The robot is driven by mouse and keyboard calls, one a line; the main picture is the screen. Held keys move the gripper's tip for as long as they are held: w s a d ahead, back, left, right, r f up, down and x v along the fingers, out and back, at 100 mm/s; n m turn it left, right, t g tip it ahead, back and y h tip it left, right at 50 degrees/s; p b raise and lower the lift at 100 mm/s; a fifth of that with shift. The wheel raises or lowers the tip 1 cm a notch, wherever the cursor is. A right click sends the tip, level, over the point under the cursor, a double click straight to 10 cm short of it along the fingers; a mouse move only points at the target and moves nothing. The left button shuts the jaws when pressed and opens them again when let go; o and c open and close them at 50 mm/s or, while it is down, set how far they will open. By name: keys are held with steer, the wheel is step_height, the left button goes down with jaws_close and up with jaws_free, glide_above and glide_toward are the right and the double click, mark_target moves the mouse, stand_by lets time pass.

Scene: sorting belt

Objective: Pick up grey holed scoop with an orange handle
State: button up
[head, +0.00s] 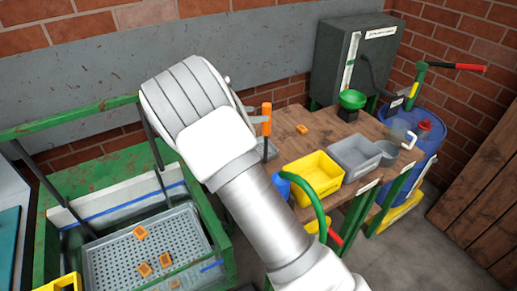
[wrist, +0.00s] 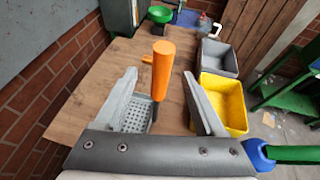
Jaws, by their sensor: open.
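The grey holed scoop (wrist: 134,116) with its upright orange handle (wrist: 163,70) shows in the wrist view, its perforated grey pan low on the wooden table. In the head view the orange handle (head: 267,118) stands just right of my arm's end, and only a bit of the grey pan shows beneath it. My gripper (wrist: 163,92) is open, with one grey finger on each side of the handle in the wrist view. The handle appears between the fingers, apart from both. The left finger covers part of the pan. In the head view my wrist hides most of the gripper.
On the wooden table (head: 350,130) are a yellow bin (head: 314,178), a grey bin (head: 357,157) and a small orange block (head: 302,129). A green funnel (head: 352,99) stands at the back. A holed grey tray (head: 115,262) with orange pieces is at left.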

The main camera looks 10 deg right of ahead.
steer(key=x, duration=0.8)
steer(key=shift+d+p, duration=0.4)
steer(key=shift+d, duration=0.05)
steer(key=shift+c, duration=0.4)
steer(key=shift+w+r, duration=0.1)
jaws_close()
